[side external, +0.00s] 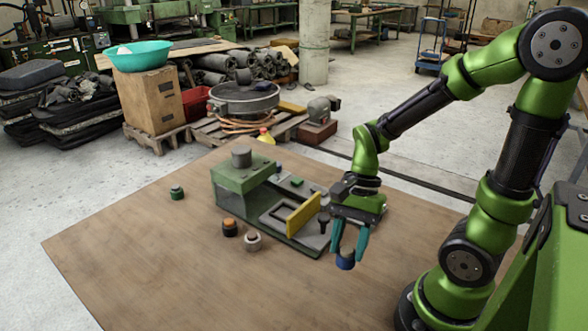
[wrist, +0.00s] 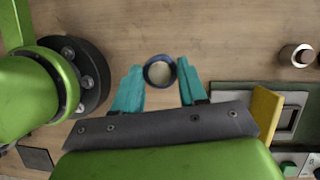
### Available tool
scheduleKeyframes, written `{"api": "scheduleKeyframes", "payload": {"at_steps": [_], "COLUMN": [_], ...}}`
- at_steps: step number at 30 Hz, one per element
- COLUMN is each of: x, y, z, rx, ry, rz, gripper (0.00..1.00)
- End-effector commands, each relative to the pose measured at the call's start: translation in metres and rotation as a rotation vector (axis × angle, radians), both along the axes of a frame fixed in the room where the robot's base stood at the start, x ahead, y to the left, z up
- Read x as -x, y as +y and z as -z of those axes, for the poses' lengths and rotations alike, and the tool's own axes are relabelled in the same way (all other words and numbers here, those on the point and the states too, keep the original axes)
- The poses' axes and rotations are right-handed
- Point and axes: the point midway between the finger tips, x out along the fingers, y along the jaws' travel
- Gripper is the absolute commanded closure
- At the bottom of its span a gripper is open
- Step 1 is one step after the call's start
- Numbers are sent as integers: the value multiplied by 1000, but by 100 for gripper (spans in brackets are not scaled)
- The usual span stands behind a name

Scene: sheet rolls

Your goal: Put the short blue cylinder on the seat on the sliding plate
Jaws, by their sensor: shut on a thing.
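My gripper (side external: 349,248) points down with its teal fingers shut on the short blue cylinder (side external: 345,261), at the right of the wooden table. In the wrist view the blue cylinder (wrist: 149,74) shows as a dark blue ring with a pale grey top between the fingertips (wrist: 160,68). Whether its bottom touches the table is unclear. The sliding plate (side external: 270,223) lies on the green fixture, left of my gripper, with a square frame, likely the seat. It also shows at the right edge of the wrist view (wrist: 287,117).
A yellow upright plate (side external: 303,214) stands beside the square frame, towards my gripper. The fixture's green block (side external: 240,177) rises at its far end. An orange-topped piece (side external: 229,227), a pale piece (side external: 252,241) and a green piece (side external: 177,192) stand on the table. The front table is clear.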

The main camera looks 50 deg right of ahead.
Motion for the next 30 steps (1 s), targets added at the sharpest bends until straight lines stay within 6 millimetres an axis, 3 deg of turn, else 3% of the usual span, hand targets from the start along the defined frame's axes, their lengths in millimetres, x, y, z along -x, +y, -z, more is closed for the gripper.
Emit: {"api": "scheduleKeyframes", "payload": {"at_steps": [6,14,23,30], "x": [-1,-1,-61,-133], "y": [0,0,-21,-52], "z": [-48,-92,-99,-102], "rx": [2,1,-2,-2], "ry": [-7,-4,2,4], "rz": [0,1,198,436], "gripper": [94,94,94,94]}}
